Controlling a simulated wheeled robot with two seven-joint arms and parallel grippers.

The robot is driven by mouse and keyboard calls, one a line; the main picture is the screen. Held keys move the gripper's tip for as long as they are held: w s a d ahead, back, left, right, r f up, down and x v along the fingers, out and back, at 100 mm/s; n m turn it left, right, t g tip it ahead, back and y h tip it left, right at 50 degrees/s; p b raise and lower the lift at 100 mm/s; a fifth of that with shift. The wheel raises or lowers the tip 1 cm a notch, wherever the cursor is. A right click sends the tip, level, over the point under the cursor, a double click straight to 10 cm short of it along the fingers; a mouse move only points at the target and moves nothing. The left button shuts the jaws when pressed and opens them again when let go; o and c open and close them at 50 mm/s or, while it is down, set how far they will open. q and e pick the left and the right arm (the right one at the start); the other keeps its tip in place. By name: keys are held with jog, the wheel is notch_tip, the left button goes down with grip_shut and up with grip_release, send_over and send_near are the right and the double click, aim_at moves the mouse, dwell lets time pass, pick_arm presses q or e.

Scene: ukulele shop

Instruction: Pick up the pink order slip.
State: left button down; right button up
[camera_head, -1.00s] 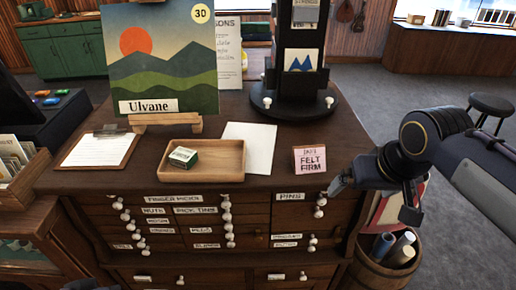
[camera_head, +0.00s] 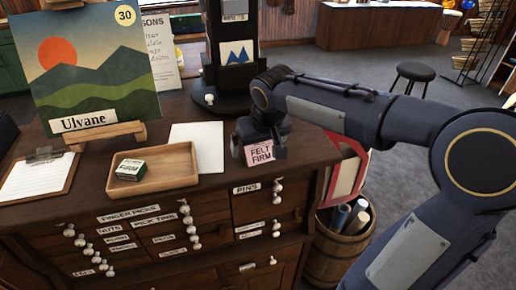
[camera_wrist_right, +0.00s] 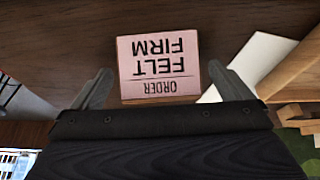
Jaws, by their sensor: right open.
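The pink order slip (camera_head: 260,153) reads "FELT FIRM" and stands near the right front edge of the dark wooden counter. In the right wrist view the slip (camera_wrist_right: 158,66) shows upside down, with "ORDER" on it as well. My right gripper (camera_head: 261,147) is at the slip, and partly covers its top in the head view. In the right wrist view its two fingers (camera_wrist_right: 158,88) are open, one toward each side of the slip, with gaps to it. My left gripper is not in view.
A wooden tray (camera_head: 188,179) with a small green "FIRM" box (camera_head: 130,170) lies left of the slip. White paper (camera_head: 208,143) lies between them. A black stand (camera_head: 233,75) rises behind. A barrel (camera_head: 336,247) stands on the floor at the right.

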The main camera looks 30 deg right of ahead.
jog(key=c, duration=1.1)
jog(key=shift+o, duration=0.2)
